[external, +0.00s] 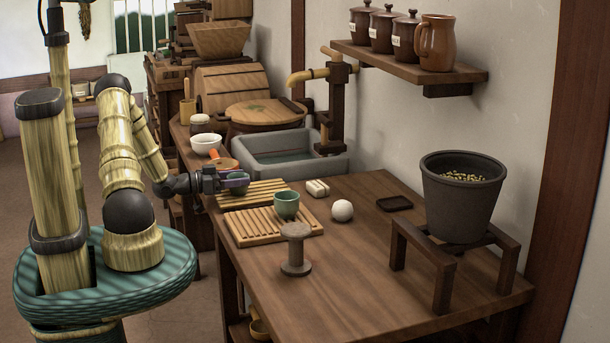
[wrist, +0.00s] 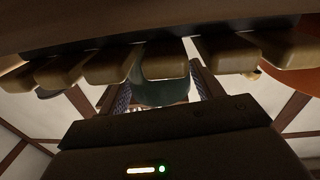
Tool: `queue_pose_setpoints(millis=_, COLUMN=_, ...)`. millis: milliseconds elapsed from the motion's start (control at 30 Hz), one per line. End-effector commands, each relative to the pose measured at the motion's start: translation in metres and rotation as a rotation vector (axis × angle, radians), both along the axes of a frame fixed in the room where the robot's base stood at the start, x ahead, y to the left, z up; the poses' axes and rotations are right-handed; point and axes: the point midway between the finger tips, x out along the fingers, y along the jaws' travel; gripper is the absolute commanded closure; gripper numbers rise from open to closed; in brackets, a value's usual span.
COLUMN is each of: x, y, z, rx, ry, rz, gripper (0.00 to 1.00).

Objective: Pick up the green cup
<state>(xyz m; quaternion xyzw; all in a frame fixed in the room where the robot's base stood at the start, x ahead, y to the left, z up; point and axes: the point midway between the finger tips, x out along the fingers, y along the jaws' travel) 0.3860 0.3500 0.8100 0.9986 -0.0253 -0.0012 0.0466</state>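The green cup (external: 286,205) stands upright on the front slatted wooden rack (external: 252,229) on the table. My gripper (external: 242,180) is low above the table by the rear slatted rack (external: 262,190), to the left of the cup and a little farther back. In the wrist view the two fingers (wrist: 163,92) stand apart, with patterned inner pads. A dark green rounded form, which looks like the cup (wrist: 160,92), shows in line between them. It appears beyond the fingertips and not gripped. Slat ends (wrist: 110,65) cross the top and hide part of it.
A grey sink (external: 290,158) and white bowl (external: 205,144) lie behind. A dark pot (external: 460,200) stands right. The table's front middle is clear.

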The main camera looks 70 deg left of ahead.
Motion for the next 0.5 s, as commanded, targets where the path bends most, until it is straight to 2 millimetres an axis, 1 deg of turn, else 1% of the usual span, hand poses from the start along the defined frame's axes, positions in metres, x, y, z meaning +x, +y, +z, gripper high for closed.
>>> queue_pose_setpoints(millis=33, x=0.0000, y=0.0000, z=0.0000, rx=0.000, ry=0.000, rz=0.000, gripper=0.44)
queue_pose_setpoints(millis=133, x=-0.0001, y=0.0000, z=0.0000, rx=0.000, ry=0.000, rz=0.000, gripper=0.64)
queue_pose_setpoints(millis=167, x=-0.0001, y=0.0001, z=0.0000, rx=0.000, ry=0.000, rz=0.000, gripper=0.66)
queue_pose_setpoints(millis=400, x=0.0000, y=0.0001, z=0.0010, rx=0.001, ry=0.000, rz=0.000, gripper=0.67)
queue_pose_setpoints(millis=500, x=0.0000, y=0.0003, z=0.0060, rx=0.002, ry=0.000, rz=0.000, gripper=0.67)
